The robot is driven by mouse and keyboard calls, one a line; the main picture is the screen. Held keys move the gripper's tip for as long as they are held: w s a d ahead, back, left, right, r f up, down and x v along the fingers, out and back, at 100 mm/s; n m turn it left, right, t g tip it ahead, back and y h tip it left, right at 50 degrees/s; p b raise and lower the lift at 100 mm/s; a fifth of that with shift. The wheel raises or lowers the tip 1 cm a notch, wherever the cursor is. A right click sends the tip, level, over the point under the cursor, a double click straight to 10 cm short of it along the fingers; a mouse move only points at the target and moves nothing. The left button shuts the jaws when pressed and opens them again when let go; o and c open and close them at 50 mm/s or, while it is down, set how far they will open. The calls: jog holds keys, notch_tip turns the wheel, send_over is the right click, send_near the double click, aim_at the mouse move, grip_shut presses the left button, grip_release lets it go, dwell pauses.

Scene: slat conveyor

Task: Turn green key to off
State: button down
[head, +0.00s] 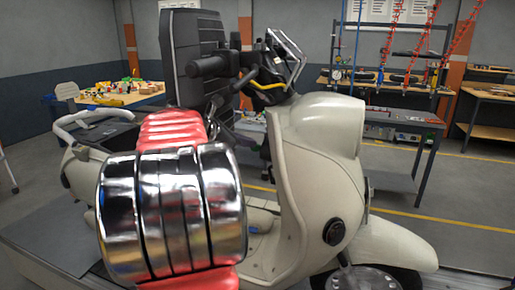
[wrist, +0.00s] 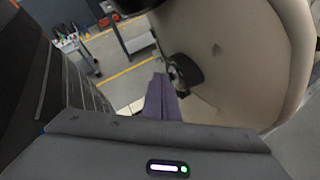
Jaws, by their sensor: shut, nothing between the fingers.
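A cream scooter (head: 320,150) stands in front of me, and its cream body panel (wrist: 240,60) fills the right of the wrist view. A dark round fitting (wrist: 185,72) sits on that panel, perhaps the key switch. I cannot make out a green key in either view. My gripper (wrist: 160,82) shows as narrow purple-grey fingers, shut and empty, just left of the dark fitting. Whether they touch it I cannot tell. In the head view my red and chrome arm covers part of the scooter, and I cannot make out the fingers.
The scooter's handlebar (head: 265,70) is at the top middle. A workbench (head: 385,115) with hanging red coiled hoses stands behind on the right. A table (head: 120,97) with small coloured parts is at the back left. Open floor (head: 455,205) with yellow lines lies to the right.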

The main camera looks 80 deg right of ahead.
jog(key=r+v, duration=0.1)
jog(key=v, duration=0.6)
jog(key=shift+s, duration=0.25)
dwell(0.9)
dwell(0.7)
jog(key=w+a+f+m+t+y, duration=0.2)
jog(key=a+f+m, duration=0.35)
jog(key=f, duration=0.35)
jog(key=w+a+f+m+t+y, duration=0.2)
jog(key=w+a+f, duration=0.2)
jog(key=a, duration=0.5)
jog(key=w+a+f+m+t+y, duration=0.1)
jog(key=w+a+f+m+t, duration=0.25)
jog(key=a, duration=0.55)
jog(key=a+f+n+t+y, duration=0.1)
jog(key=a+t+y, duration=0.1)
jog(key=a, duration=1.4)
jog(key=a+f+n+t+y, duration=0.1)
jog(key=a+y, duration=0.3)
jog(key=a, duration=1.3)
jog(key=shift+w+f+n+t, duration=0.3)
jog(key=shift+w+f+t, duration=0.15)
jog(key=shift+f+t, duration=0.25)
